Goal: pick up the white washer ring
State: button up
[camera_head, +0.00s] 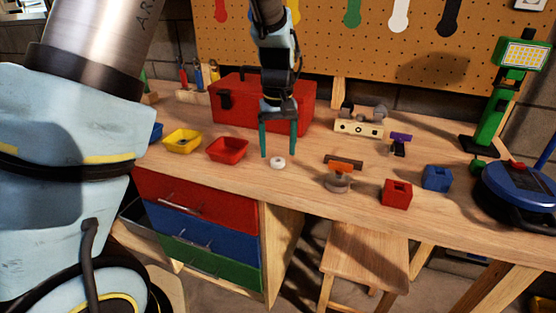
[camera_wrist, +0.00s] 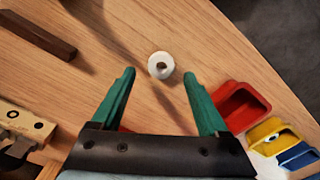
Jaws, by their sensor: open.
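The white washer ring (camera_head: 278,162) lies flat on the wooden workbench (camera_head: 310,183), near its front edge. In the wrist view the ring (camera_wrist: 161,66) shows its dark centre hole and sits ahead of the fingertips, roughly centred between them. My gripper (camera_head: 279,155) points down with its two green fingers apart and nothing between them. In the wrist view my gripper (camera_wrist: 159,75) is also open and empty. The fingers appear to be above the bench and not touching the ring; the exact height is hard to tell.
A red toolbox (camera_head: 304,105) stands behind the gripper. A red bin (camera_head: 227,149) and a yellow bin (camera_head: 182,141) are to the left. A brown-topped piece (camera_head: 343,165), a red block (camera_head: 397,193) and a blue block (camera_head: 437,178) are to the right. Bare wood surrounds the ring.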

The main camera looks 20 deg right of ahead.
aim_at(278, 163)
jog(key=shift+a+f, duration=0.1)
jog(key=shift+f, duration=1.2)
grip_shut()
